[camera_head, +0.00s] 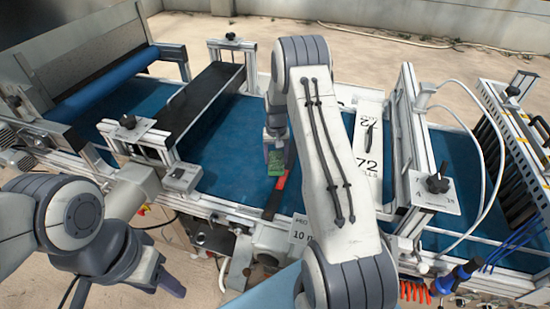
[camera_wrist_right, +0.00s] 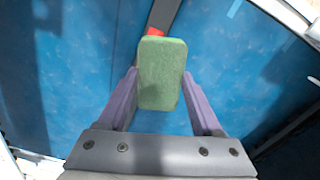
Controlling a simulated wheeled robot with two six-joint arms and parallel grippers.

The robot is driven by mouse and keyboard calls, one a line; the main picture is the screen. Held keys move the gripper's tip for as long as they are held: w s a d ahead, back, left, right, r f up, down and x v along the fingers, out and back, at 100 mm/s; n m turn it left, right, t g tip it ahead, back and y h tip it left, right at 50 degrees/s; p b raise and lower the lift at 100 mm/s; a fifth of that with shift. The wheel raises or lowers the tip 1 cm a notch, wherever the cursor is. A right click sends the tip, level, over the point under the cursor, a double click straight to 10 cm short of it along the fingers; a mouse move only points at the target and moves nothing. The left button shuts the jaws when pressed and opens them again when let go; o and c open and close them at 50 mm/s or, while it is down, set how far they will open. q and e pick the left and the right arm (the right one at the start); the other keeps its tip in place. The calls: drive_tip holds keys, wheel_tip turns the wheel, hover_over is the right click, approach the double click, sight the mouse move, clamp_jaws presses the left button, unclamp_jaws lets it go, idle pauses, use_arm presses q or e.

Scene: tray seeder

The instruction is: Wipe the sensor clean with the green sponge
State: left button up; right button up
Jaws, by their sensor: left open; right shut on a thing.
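The green sponge (camera_head: 275,163) is held by my right gripper (camera_head: 276,142) over the blue belt. In the right wrist view the sponge (camera_wrist_right: 162,75) stands out between the two purple fingers of the gripper (camera_wrist_right: 163,100). A dark strip with a red part (camera_head: 280,183) lies just below the sponge in the head view. Its red part (camera_wrist_right: 156,32) shows just past the sponge tip in the wrist view. I cannot tell whether this is the sensor, or whether the sponge touches it. My left gripper (camera_head: 172,285) is open and empty at the lower left, in front of the machine.
The blue belt (camera_head: 222,150) runs under a dark crossbar (camera_head: 203,100) on the left and metal frames (camera_head: 408,140) on the right. A white sign reading 72 (camera_head: 368,140) stands behind my right arm. White hoses (camera_head: 478,125) curve at the right.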

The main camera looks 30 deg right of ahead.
drive_tip(key=shift+f+b, duration=1.7)
drive_tip(key=shift+f, duration=1)
drive_tip(key=shift+f+b, duration=0.55)
drive_tip(key=shift+f, duration=0.3)
drive_tip(key=shift+s, duration=0.1)
